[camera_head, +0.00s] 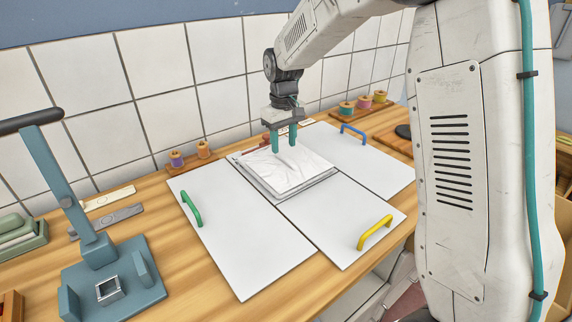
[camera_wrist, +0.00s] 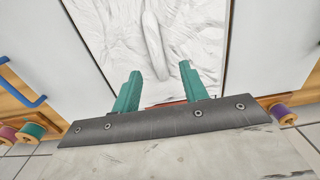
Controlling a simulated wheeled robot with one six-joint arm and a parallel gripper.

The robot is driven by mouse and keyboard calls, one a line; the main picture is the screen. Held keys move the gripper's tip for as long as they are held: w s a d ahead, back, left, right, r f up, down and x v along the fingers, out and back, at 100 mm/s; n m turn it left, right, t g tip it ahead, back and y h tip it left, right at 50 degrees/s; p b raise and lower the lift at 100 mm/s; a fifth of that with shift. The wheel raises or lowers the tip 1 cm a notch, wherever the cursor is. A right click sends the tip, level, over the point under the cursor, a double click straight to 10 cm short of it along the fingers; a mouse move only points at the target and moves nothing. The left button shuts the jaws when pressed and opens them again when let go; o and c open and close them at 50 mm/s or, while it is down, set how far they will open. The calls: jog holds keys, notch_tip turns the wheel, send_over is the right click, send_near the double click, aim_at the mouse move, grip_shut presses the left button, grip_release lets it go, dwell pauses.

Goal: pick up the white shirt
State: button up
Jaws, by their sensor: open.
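The white shirt (camera_head: 290,172) lies as a flat, wrinkled, folded-looking rectangle on a grey-edged plate (camera_head: 252,176) in the middle of the white panels. In the wrist view the shirt (camera_wrist: 115,40) fills the upper middle, with a raised ridge running down its centre. My gripper (camera_head: 284,150) points down at the shirt's far edge, near the wall. Its two teal fingers, also in the wrist view (camera_wrist: 158,82), are apart with nothing held between them. The ridge ends between the fingertips in that view. I cannot tell whether the fingertips touch the cloth.
White panels carry a green handle (camera_head: 191,208), a yellow handle (camera_head: 375,232) and a blue handle (camera_head: 353,133). Thread spools (camera_head: 362,103) stand along the tiled wall. A blue press-like stand (camera_head: 100,255) is at left. The front white panel (camera_head: 245,250) is clear.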

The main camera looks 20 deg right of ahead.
aim_at(284, 157)
notch_tip(284, 157, down, 5)
jog(key=shift+r, duration=0.2)
jog(key=shift+d, duration=0.1)
jog(key=shift+c, duration=0.3)
grip_shut()
jog(key=shift+r, duration=0.1)
